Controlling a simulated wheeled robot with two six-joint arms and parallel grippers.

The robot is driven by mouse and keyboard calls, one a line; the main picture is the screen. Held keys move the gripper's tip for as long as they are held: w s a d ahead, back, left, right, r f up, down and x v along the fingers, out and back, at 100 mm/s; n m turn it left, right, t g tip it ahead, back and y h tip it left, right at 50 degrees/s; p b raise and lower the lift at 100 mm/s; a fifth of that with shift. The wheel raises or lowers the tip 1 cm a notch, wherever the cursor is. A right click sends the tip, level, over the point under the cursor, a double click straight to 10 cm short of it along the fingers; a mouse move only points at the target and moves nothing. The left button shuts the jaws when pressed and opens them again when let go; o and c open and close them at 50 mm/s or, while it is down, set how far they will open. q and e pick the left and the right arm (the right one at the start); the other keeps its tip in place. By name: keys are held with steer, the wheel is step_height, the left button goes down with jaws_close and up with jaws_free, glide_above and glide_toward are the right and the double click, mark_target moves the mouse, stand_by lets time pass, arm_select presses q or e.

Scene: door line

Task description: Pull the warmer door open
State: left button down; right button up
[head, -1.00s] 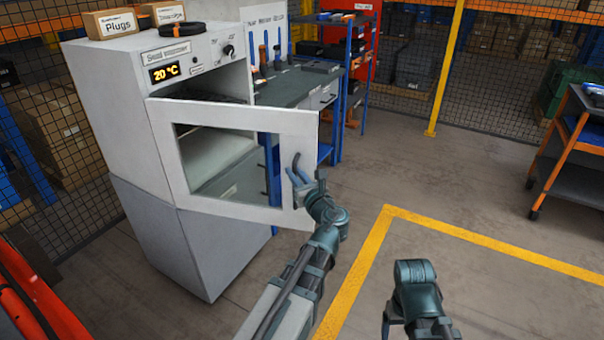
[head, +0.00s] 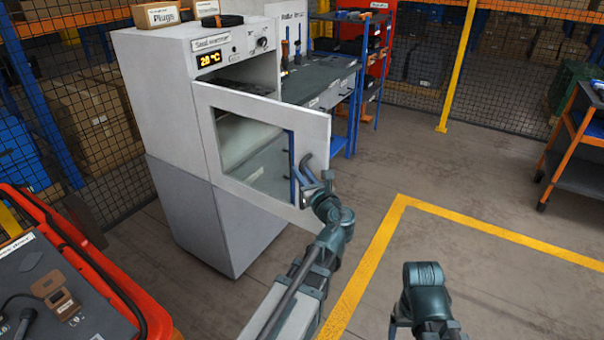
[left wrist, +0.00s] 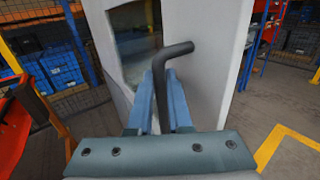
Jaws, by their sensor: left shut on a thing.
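My left gripper (head: 312,180) is at the door's right side, shut on the dark bent handle (left wrist: 176,50). In the left wrist view the handle rises between the two blue fingers (left wrist: 160,98). The upper part of the handle sticks out above the fingers. My right arm shows at the lower right of the head view, but its fingertips are out of the picture.
Boxes, one marked Plugs (head: 156,15), and a black coil (head: 222,20) lie on top of the warmer. A workbench (head: 320,80) stands behind the door. A red cart (head: 100,275) is at the lower left. Floor around the yellow line (head: 480,235) is clear.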

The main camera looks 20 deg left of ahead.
arm_select(q)
steer(key=c, duration=0.8)
jaws_free()
steer(key=shift+a, duration=0.1)
steer(key=shift+c, duration=0.2)
steer(key=shift+s, duration=0.1)
